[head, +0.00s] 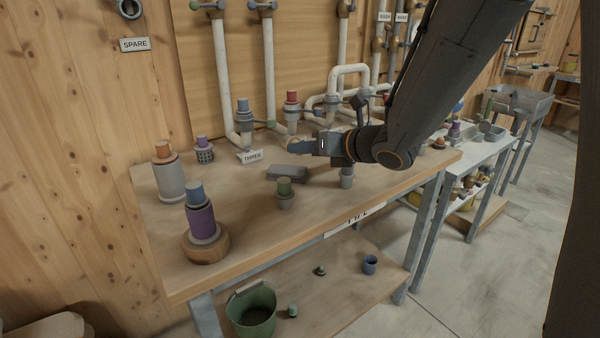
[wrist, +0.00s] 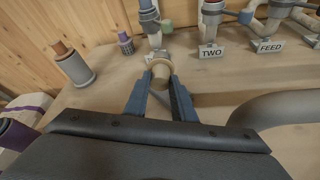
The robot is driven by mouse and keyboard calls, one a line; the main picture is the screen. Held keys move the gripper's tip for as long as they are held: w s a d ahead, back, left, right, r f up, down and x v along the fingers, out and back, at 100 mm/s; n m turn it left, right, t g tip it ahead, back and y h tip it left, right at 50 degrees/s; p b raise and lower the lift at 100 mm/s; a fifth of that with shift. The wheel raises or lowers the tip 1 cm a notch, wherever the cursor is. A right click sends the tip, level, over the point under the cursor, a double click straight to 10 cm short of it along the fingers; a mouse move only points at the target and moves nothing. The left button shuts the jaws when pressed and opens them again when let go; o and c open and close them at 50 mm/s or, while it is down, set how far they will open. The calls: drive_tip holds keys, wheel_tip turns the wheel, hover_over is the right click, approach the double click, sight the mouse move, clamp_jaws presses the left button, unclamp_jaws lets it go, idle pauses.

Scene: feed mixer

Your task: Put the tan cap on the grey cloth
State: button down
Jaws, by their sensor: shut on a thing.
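My gripper (wrist: 161,82) is shut on the tan cap (wrist: 162,69), which shows as a round, pale tan piece between the fingertips in the wrist view. In the head view my gripper (head: 296,146) is over the back half of the bench, and I cannot make out the cap clearly there. The grey cloth (head: 287,173) appears as a folded, flat grey pad on the bench, below and slightly left of the fingers in the head view. My gripper is above it and apart from it. I cannot clearly make out the cloth in the wrist view.
A purple-and-blue stack (head: 201,215) and a grey cylinder with an orange top (head: 168,178) stand left. White pipes (head: 221,75) rise behind. A green bucket (head: 252,308) is on the lower shelf.

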drive_tip(key=shift+f, duration=3.05)
drive_tip(key=shift+f, duration=0.1)
drive_tip(key=c, duration=1.9)
unclamp_jaws()
drive_tip(key=shift+o, duration=0.7)
